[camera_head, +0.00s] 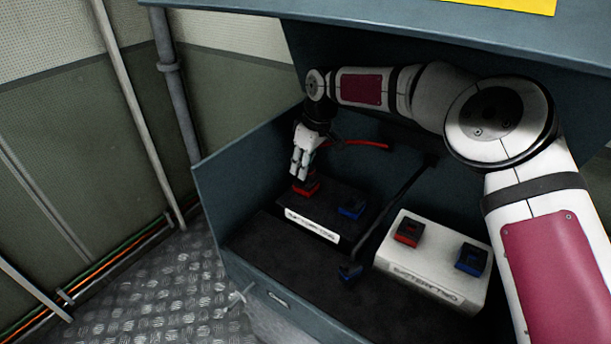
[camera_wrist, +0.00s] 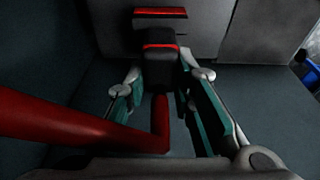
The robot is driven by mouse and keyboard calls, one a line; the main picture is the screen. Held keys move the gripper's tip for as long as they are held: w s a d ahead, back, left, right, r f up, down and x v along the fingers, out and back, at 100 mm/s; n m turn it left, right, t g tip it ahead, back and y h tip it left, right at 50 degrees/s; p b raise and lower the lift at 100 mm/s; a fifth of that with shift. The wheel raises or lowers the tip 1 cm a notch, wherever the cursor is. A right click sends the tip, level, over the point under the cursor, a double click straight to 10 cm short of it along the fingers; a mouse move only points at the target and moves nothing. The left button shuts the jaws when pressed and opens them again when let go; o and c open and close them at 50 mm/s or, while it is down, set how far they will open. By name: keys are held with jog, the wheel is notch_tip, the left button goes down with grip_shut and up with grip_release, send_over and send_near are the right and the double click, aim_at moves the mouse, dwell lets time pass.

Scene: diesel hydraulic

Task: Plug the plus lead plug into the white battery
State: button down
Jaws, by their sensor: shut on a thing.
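The white battery (camera_head: 432,285) stands on the right of the open box, with a red terminal (camera_head: 408,233) and a blue terminal (camera_head: 471,259) on top. My gripper (camera_head: 299,174) is at the left, over the red terminal area (camera_head: 307,187) of a black battery (camera_head: 327,211), away from the white one. In the wrist view my gripper is shut on the plus lead plug (camera_wrist: 160,65), a dark body with a red band. Its red lead (camera_wrist: 70,125) runs off to the left; it also shows in the head view (camera_head: 355,143). Whether the plug touches the black battery I cannot tell.
The box's overhanging lid (camera_head: 400,25) and left wall (camera_head: 250,135) enclose the space.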

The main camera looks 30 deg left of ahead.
jog(key=shift+r, duration=0.5)
jog(key=shift+a+p+v, duration=0.25)
jog(key=shift+p+v, duration=0.3)
jog(key=shift+v, duration=0.45)
jog(key=shift+a+p+v, duration=0.25)
jog(key=shift+p+v, duration=0.15)
jog(key=shift+v, duration=0.6)
jog(key=shift+a+p+v, duration=0.25)
jog(key=shift+p+v, duration=0.15)
jog(key=shift+v, duration=0.55)
jog(key=shift+r, duration=0.15)
